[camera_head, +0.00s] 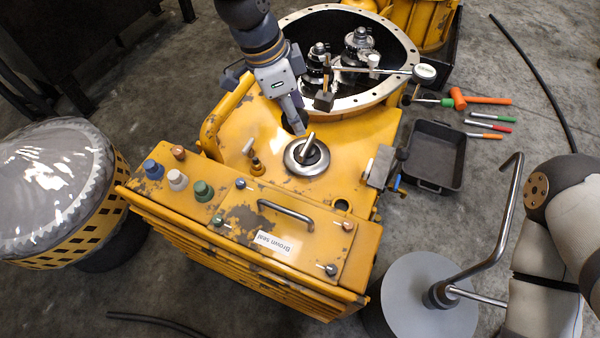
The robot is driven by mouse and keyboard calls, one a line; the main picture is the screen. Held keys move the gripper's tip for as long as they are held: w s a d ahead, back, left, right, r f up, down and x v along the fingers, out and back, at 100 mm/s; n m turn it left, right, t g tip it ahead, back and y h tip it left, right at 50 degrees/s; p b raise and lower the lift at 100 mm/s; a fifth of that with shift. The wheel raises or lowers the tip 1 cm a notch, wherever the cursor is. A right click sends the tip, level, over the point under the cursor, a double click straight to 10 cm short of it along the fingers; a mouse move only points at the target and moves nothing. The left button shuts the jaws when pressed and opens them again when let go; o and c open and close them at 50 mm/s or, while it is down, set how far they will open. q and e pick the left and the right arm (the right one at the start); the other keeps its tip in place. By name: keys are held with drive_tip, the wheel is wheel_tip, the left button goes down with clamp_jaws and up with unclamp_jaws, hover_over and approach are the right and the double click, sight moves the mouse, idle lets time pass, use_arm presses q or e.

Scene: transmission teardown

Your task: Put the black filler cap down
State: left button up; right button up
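My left gripper (299,130) points down over the yellow housing top, just left of and behind a round silver flange with a lever (307,156). Its fingers are seen edge-on, so I cannot tell whether they are open or shut. A dark, roundish shape (289,122) shows beside and partly behind the fingertips. It may be the black filler cap, but I cannot tell whether it is held, resting on the housing, or a dark opening. My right arm shows at the right edge; its gripper is not in view.
The yellow housing (236,128) carries blue, white and green caps and a handle. Behind is an open bell housing (408,60) with gears. A black tray (435,155) and several tools lie on the right floor. A grey disc stand (405,300) is in front.

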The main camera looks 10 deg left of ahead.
use_arm(q)
drive_tip(key=f+b, duration=0.3)
drive_tip(key=f, duration=0.4)
drive_tip(key=f+b, duration=0.3)
drive_tip(key=f, duration=0.5)
drive_tip(key=s+f+b, duration=0.1)
drive_tip(key=f+b, duration=0.2)
drive_tip(key=f, duration=0.5)
drive_tip(key=shift+s+f+b, duration=0.1)
drive_tip(key=shift+f+b, duration=0.05)
drive_tip(key=shift+b, duration=0.25)
drive_tip(key=shift+f, duration=0.3)
drive_tip(key=shift+r, duration=0.15)
clamp_jaws()
use_arm(e)
drive_tip(key=s+f+g, duration=0.1)
drive_tip(key=s+f, duration=0.4)
drive_tip(key=f, duration=0.4)
use_arm(q)
drive_tip(key=o, duration=1.1)
unclamp_jaws()
